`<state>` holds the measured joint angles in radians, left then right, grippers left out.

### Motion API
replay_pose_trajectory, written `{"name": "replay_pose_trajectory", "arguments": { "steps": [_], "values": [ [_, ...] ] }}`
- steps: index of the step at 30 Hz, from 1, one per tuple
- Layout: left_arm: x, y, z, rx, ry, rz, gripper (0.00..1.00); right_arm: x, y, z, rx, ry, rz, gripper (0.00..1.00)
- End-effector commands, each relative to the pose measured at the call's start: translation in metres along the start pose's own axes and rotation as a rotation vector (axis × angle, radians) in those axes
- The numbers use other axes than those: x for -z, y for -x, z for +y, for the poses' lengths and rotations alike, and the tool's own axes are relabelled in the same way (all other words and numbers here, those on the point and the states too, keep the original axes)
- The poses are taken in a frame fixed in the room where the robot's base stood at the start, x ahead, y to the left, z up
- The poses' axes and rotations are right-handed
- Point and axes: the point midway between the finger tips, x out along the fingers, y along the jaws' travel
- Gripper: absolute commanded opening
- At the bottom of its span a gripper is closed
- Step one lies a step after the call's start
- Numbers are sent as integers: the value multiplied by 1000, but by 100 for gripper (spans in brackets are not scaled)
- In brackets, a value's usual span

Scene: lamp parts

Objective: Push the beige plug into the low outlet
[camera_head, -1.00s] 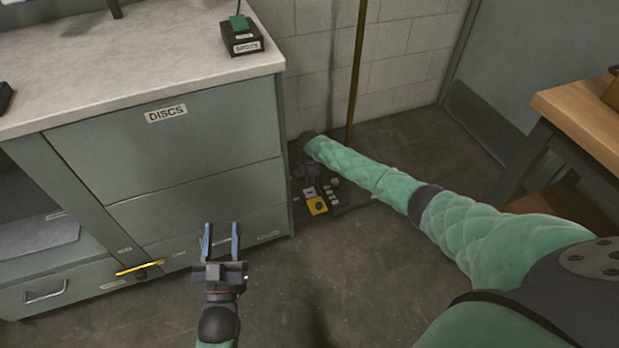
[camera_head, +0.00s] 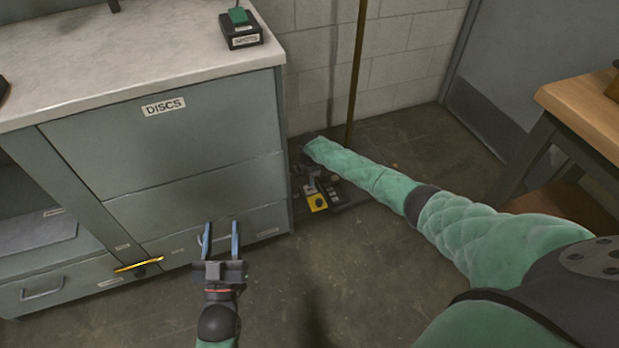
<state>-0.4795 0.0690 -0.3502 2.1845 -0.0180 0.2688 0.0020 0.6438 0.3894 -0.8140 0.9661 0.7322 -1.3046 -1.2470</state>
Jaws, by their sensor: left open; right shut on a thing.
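My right gripper (camera_head: 312,182) reaches down into the corner between the cabinet and the block wall. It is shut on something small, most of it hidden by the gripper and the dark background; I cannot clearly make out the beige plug. A yellow block with a dark round middle (camera_head: 317,202) lies just below the gripper. A dark low unit with small pale pieces (camera_head: 345,192) sits on the floor beside it; I cannot tell which part is the low outlet. My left gripper (camera_head: 221,228) is open and empty in front of the cabinet's lower drawers.
The grey cabinet (camera_head: 190,140) labelled DISCS closes off the left of the corner. A thin upright pole (camera_head: 357,70) stands against the wall behind my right forearm. A wooden table (camera_head: 590,115) is at the right. The floor (camera_head: 300,270) in front is clear.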

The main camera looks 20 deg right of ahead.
Motion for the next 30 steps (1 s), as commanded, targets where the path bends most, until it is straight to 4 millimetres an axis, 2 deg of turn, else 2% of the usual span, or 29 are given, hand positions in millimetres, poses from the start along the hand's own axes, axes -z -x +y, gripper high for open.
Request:
{"name": "replay_pose_trajectory", "arguments": {
  "steps": [7, 30],
  "values": [
    [-7, 3, -1, 0, 0, 0, 46, 0, -13, 0, 1, 0, -1, 0],
    [-10, 4, -1, 0, 0, 0, 46, 0, -18, 0, 1, 0, 0, 0]
  ]
}}
